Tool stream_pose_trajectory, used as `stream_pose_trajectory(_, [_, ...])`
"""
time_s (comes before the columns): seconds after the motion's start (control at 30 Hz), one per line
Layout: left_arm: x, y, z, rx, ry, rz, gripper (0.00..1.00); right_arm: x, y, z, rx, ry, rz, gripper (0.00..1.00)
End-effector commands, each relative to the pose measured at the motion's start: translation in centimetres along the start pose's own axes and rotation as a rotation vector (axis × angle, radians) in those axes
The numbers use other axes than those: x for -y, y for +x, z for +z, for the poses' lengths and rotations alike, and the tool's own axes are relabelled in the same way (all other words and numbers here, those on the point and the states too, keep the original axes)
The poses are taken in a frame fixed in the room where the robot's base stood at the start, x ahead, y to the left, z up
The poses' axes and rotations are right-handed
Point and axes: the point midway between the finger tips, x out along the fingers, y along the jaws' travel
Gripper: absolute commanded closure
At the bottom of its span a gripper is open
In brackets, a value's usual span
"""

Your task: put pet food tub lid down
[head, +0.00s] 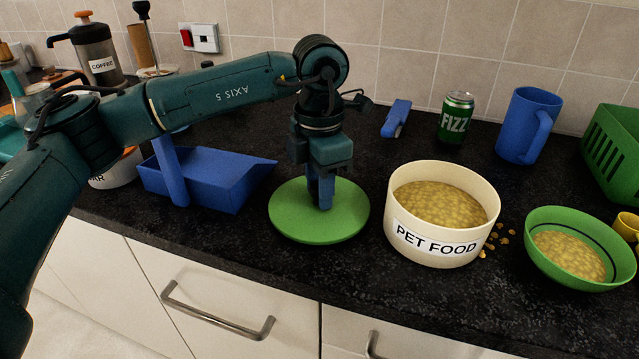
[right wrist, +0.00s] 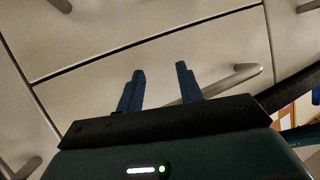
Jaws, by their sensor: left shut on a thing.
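The pet food tub lid (head: 318,222) is a flat green disc, lying level at the worktop just left of the tub. My left gripper (head: 322,200) points straight down over its middle and is shut on the lid's grip, which the fingers mostly hide. I cannot tell if the lid's underside fully touches the worktop. The open cream pet food tub (head: 432,240) holds brown kibble and stands to the right, apart from the lid. My right gripper (right wrist: 160,82) shows in the right wrist view, open and empty, in front of cupboard doors and handles.
A blue scoop or dustpan (head: 215,180) lies left of the lid. A green bowl of kibble (head: 577,275) stands at the right, with spilled kibble (head: 497,238) beside the tub. Behind are a FIZZ can (head: 456,118), blue mug (head: 527,125) and green basket (head: 612,140). The worktop's front edge is close.

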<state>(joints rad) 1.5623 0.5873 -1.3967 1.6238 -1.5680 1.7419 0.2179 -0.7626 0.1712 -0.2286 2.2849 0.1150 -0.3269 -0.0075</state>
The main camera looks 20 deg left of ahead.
Motion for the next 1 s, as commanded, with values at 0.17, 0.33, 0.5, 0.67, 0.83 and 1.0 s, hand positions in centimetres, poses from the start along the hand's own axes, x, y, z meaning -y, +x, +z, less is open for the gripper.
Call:
stream_pose_trajectory(0.17, [0.0, -0.1, 0.0, 0.002, 0.000, 0.001, 0.93, 0.0, 0.0, 0.0, 0.000, -0.001, -0.001, 0.64])
stream_pose_trajectory(0.33, [0.0, 0.2, 0.0, 0.002, 0.000, 0.000, 0.68, 0.0, 0.1, 0.2, -0.004, -0.003, 0.000, 0.64])
stream_pose_trajectory(0.5, [0.0, 0.2, 0.0, 0.002, 0.000, 0.000, 0.54, 0.0, 0.0, 0.0, -0.007, -0.003, 0.001, 0.64])
stream_pose_trajectory(0.67, [0.0, 0.2, 0.0, 0.002, 0.000, 0.000, 0.48, -0.1, 0.0, 0.0, -0.008, -0.004, 0.001, 0.64])
stream_pose_trajectory(0.83, [0.0, 0.0, 0.0, 0.002, 0.000, 0.001, 0.48, -0.1, 0.0, -0.2, -0.009, -0.004, 0.002, 0.64])
stream_pose_trajectory(1.0, [0.0, -1.7, 0.1, 0.006, 0.000, 0.001, 0.48, -0.1, -0.1, -0.2, -0.003, -0.001, 0.001, 0.64])
